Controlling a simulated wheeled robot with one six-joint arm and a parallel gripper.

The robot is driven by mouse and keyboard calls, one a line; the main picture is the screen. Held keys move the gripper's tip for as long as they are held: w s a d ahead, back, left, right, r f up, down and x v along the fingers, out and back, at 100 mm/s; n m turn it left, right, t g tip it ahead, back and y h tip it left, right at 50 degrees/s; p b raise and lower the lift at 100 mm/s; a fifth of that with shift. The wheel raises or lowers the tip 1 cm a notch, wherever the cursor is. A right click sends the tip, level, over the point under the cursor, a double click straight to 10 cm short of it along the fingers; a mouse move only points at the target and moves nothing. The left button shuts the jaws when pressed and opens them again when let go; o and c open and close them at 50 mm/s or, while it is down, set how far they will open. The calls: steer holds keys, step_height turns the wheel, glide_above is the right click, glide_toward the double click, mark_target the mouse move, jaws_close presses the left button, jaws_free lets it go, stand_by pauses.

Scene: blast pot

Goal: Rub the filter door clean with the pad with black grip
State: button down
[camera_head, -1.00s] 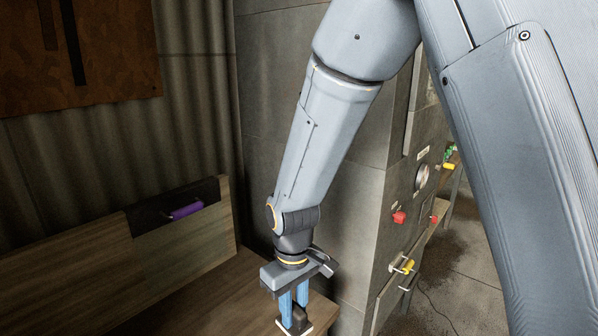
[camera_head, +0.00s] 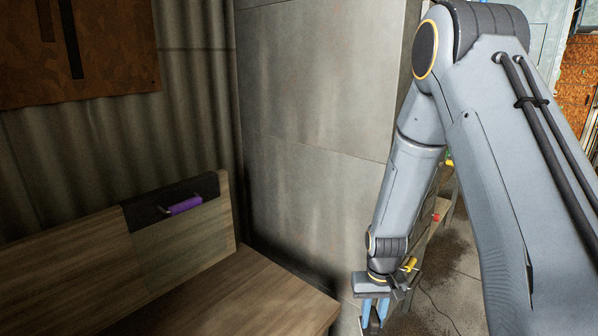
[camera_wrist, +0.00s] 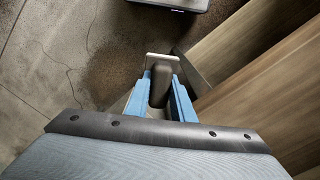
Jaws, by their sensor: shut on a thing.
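My gripper (camera_head: 375,312) hangs low, right of the wooden bench and beside the grey cabinet's corner. Its blue fingers are shut on the black grip of the pad (camera_head: 374,325), which is partly cut off at the picture's bottom. In the wrist view the dark grip (camera_wrist: 158,86) stands between the fingers, and a pale pad edge shows beyond it. No panel is clearly identifiable as the filter door. A yellow handle (camera_head: 410,263) shows just behind my gripper, on the cabinet's front side, which my arm largely hides. The pad appears clear of any surface.
The tall grey cabinet (camera_head: 310,130) stands behind. A wooden bench (camera_head: 250,300) and backboard with a purple handle (camera_head: 186,206) lie left. A red knob (camera_head: 436,217) shows right of my forearm. Stained concrete floor (camera_head: 460,270) is open at right.

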step_height(320, 180, down, 8)
steer(key=w+b, duration=0.2)
steer(key=b, duration=0.5)
steer(key=shift+w+d, duration=0.1)
